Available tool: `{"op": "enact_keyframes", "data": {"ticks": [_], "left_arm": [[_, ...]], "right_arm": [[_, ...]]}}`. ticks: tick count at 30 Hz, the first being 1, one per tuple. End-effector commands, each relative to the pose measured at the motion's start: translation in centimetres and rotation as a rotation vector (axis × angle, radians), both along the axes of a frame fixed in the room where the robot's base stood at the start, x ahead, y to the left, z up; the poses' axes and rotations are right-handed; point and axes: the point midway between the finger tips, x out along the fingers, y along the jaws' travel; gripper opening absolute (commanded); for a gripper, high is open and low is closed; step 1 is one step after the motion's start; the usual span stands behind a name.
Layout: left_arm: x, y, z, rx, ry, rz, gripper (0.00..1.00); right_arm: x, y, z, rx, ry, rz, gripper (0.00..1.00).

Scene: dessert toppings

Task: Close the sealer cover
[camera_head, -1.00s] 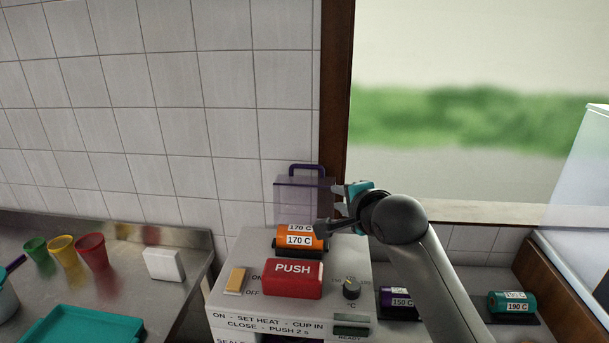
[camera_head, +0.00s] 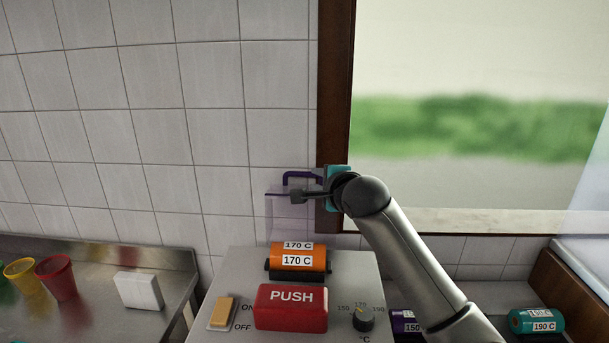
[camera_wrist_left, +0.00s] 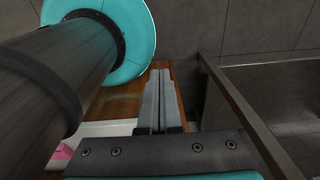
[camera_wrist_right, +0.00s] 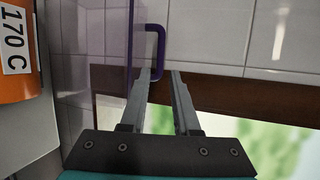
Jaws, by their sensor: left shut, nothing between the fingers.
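The sealer cover (camera_head: 283,226) is a clear purple panel. It stands raised behind the sealer's orange roll, with its dark purple handle (camera_head: 303,175) at the top. My right gripper (camera_head: 280,194) is level with the panel's top, just below the handle in the picture. In the right wrist view the gripper (camera_wrist_right: 162,74) is open, with the handle (camera_wrist_right: 161,42) beyond its fingertips and the panel (camera_wrist_right: 115,55) to the left. Whether a finger touches the cover I cannot tell. My left gripper (camera_wrist_left: 160,98) is shut and empty, seen only in the left wrist view.
The sealer has a red PUSH block (camera_head: 291,308), an orange 170 C roll (camera_head: 299,257), a yellow switch (camera_head: 222,313) and a dial (camera_head: 363,319). A teal 190 C roll (camera_head: 537,321) lies at right. Cups and a white block (camera_head: 139,291) stand on the left counter.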

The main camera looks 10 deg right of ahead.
Motion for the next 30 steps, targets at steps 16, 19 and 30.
{"op": "enact_keyframes", "data": {"ticks": [16,19,30], "left_arm": [[1.0,-0.3,0.2,-0.005,-0.017,0.001,0.00],[1.0,-0.3,0.2,-0.005,-0.017,0.000,0.00],[0.9,-0.3,-0.1,-0.006,-0.016,0.000,0.00]], "right_arm": [[5.1,0.9,-1.6,0.000,0.001,0.000,0.30],[5.9,1.0,-1.9,0.000,0.001,0.000,0.30],[8.4,1.5,-2.7,0.000,0.002,0.001,0.30]]}}
